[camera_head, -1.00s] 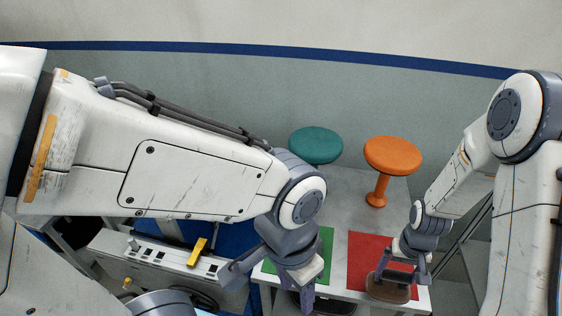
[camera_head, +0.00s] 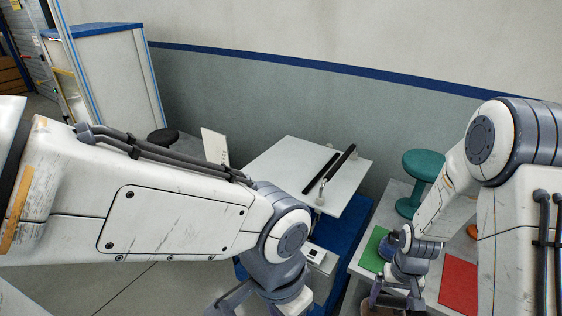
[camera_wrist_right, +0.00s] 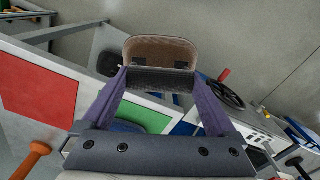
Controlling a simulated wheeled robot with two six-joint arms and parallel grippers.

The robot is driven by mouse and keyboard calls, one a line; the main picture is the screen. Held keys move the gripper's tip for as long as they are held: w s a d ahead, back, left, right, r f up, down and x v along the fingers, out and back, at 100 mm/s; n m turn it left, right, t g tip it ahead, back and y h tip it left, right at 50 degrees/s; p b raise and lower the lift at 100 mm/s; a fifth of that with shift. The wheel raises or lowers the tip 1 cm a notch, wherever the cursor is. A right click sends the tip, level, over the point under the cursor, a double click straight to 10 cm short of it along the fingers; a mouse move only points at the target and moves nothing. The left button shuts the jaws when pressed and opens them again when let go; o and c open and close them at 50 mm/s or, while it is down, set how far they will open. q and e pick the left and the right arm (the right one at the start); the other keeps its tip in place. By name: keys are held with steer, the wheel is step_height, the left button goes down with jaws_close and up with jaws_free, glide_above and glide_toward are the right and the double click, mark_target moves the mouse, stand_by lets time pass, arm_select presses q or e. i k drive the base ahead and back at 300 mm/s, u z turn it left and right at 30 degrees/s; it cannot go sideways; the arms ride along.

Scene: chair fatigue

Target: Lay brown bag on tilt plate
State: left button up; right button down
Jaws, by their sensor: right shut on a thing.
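My right gripper (camera_head: 395,296) is at the lower right of the head view, in front of the bench with the coloured mats. It is shut on the brown bag (camera_wrist_right: 160,50), a tan-brown thing with a dark front band between the purple fingers in the right wrist view. In the head view the bag is mostly hidden by the gripper and the lower edge. A pale plate with two dark bars, seemingly the tilt plate (camera_head: 275,170), is in the middle of the head view, apart from the bag. My left gripper (camera_head: 240,298) is cut off by the lower edge, its opening unclear.
The bench has a green mat (camera_head: 374,248), a red mat (camera_head: 459,285) and a teal stool (camera_head: 423,168). A white cabinet (camera_head: 100,75) stands back left. Grey floor is clear at lower left.

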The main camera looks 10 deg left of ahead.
mark_target(287, 172)
steer(key=u, duration=0.55)
steer(key=i, duration=0.8)
steer(key=u, duration=0.35)
